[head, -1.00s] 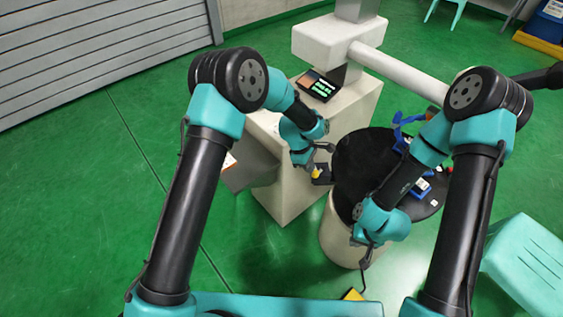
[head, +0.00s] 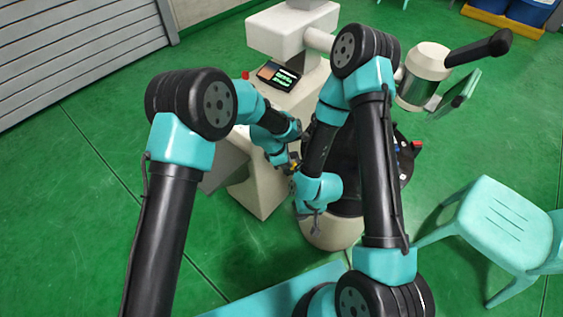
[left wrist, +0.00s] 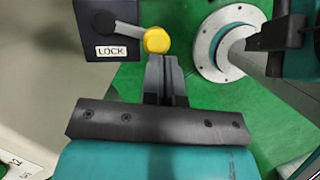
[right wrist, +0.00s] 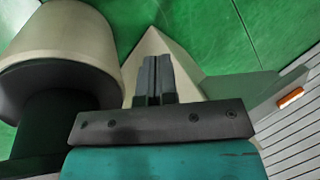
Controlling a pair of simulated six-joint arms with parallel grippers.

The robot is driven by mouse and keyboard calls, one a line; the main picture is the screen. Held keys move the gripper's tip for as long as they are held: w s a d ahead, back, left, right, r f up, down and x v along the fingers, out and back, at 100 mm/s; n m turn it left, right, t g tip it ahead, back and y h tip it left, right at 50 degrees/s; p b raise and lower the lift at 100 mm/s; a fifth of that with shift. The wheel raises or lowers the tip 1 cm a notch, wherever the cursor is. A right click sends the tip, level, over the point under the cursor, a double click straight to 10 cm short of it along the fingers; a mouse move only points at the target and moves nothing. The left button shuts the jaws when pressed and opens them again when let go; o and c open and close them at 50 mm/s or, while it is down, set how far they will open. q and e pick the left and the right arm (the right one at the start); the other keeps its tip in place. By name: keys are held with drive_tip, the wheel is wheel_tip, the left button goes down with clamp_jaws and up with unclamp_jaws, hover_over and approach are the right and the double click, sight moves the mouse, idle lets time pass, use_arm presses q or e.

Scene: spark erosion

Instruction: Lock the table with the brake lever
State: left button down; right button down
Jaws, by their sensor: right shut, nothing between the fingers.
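The brake lever's yellow knob (left wrist: 157,40) shows in the left wrist view, on a short grey arm (left wrist: 128,32) pointing right from a dark plate with a LOCK label (left wrist: 110,52). My left gripper (left wrist: 165,60) looks shut, its fingertips right at the knob's lower edge; whether they touch is unclear. In the head view the knob (head: 293,157) is small and partly hidden by my left arm. The round black table (head: 345,170) is largely hidden by my right arm. My right gripper (head: 316,228) is shut and empty in front of the table's pale pedestal (head: 333,238).
A control panel (head: 278,75) sits on the pale machine body behind my left arm. A pale cylindrical head with a black handle (head: 478,49) stands at upper right. A teal stool (head: 505,225) stands at right. Green floor is open at left and lower right.

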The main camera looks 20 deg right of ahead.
use_arm(q)
drive_tip(key=shift+f, duration=0.1)
idle(0.3)
drive_tip(key=w+a+r, duration=0.2)
drive_tip(key=a+r, duration=0.5)
drive_tip(key=r, duration=0.2)
drive_tip(key=shift+a+r, duration=0.2)
drive_tip(key=shift+r, duration=0.05)
idle(0.4)
